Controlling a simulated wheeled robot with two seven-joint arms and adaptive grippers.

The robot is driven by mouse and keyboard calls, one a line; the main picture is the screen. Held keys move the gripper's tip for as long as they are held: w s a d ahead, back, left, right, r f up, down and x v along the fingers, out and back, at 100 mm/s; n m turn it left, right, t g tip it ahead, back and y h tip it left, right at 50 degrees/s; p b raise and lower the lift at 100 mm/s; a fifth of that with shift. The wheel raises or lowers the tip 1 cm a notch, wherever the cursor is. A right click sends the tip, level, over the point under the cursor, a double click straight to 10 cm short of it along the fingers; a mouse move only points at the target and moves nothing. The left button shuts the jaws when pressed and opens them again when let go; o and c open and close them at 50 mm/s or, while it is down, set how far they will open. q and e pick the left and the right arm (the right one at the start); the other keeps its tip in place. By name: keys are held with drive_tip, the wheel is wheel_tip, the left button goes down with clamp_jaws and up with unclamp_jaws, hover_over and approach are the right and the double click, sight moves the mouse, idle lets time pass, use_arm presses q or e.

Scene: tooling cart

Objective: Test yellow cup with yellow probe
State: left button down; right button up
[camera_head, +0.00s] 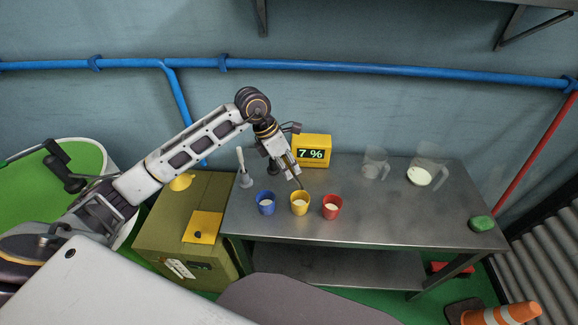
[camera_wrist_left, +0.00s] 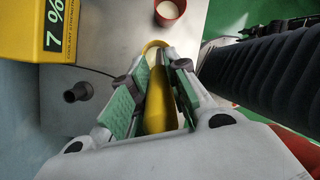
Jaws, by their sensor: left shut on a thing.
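The yellow cup (camera_head: 300,208) stands on the metal table between a blue cup (camera_head: 266,208) and a red cup (camera_head: 332,212); pale contents show in it. My left gripper (camera_head: 291,172) is just above and behind the yellow cup, pointing down. In the left wrist view its green-padded fingers (camera_wrist_left: 150,95) are shut on the yellow probe (camera_wrist_left: 157,108). The probe's thin dark tip reaches down to the yellow cup; whether it touches the contents I cannot tell. The yellow meter (camera_head: 298,141) behind reads 7 %. My right gripper is not in view.
A dark stand (camera_head: 272,168) sits beside the meter, and a white brush-like item (camera_head: 243,170) stands to its left. The table (camera_head: 400,220) is clear right of the red cup.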

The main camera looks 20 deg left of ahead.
use_arm(q)
drive_tip(key=shift+f+b, duration=0.65)
drive_tip(key=shift+f, duration=0.85)
wheel_tip(320, 180, down, 8)
drive_tip(key=b, duration=0.6)
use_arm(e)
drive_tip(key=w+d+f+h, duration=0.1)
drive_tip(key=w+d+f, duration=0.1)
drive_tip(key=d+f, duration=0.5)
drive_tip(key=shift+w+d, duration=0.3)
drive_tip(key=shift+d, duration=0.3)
use_arm(q)
drive_tip(key=shift+r, duration=0.1)
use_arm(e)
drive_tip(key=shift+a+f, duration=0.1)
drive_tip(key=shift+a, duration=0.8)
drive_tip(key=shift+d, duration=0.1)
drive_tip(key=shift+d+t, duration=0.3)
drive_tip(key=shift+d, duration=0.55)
